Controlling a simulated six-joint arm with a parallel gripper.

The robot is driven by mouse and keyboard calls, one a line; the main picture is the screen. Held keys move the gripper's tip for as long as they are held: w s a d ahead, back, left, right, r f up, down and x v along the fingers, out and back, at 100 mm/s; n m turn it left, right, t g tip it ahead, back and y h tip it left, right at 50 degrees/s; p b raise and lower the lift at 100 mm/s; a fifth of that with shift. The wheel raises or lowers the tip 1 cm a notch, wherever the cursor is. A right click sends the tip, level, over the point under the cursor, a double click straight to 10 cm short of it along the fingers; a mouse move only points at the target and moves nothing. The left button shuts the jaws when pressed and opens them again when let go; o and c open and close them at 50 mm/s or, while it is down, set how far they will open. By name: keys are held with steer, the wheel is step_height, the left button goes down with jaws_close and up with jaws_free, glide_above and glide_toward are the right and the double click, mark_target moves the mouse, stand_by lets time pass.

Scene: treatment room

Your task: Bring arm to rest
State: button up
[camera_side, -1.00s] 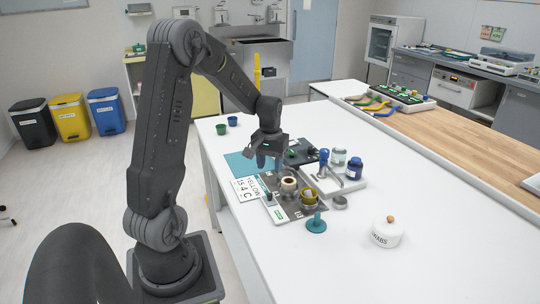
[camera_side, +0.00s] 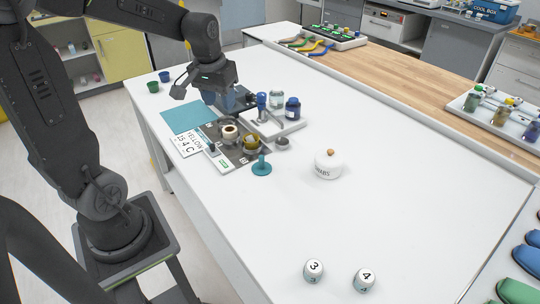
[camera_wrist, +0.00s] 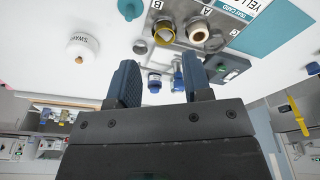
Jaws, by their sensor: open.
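My gripper (camera_side: 230,100) is open and empty above the far end of the work area on the white table (camera_side: 390,190). In the wrist view its two dark blue fingers (camera_wrist: 160,78) stand apart with nothing between them. My arm is still bent and reaches out over the table from its base at the left. In the side view the gripper partly hides a dark box (camera_wrist: 228,66), which the wrist view shows beyond the right finger. I cannot tell the exact height of the fingertips above the table.
Below the gripper are a teal mat (camera_side: 180,115), a grey board (camera_side: 220,162) with cups, and a white tray (camera_side: 284,127) with bottles. The table's middle is clear.

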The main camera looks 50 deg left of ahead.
steer(key=s+d+r+m+t, duration=0.2)
steer(key=s+d+m, duration=0.1)
steer(key=s+d, duration=0.2)
steer(key=s+d+r+m+t+h, duration=0.1)
steer(key=s+d+r+m, duration=0.1)
steer(key=s+d, duration=0.4)
steer(key=shift+d+r+m+t, duration=0.4)
steer(key=shift+d+m, duration=0.1)
steer(key=shift+d, duration=1.8)
steer(key=shift+w, duration=0.1)
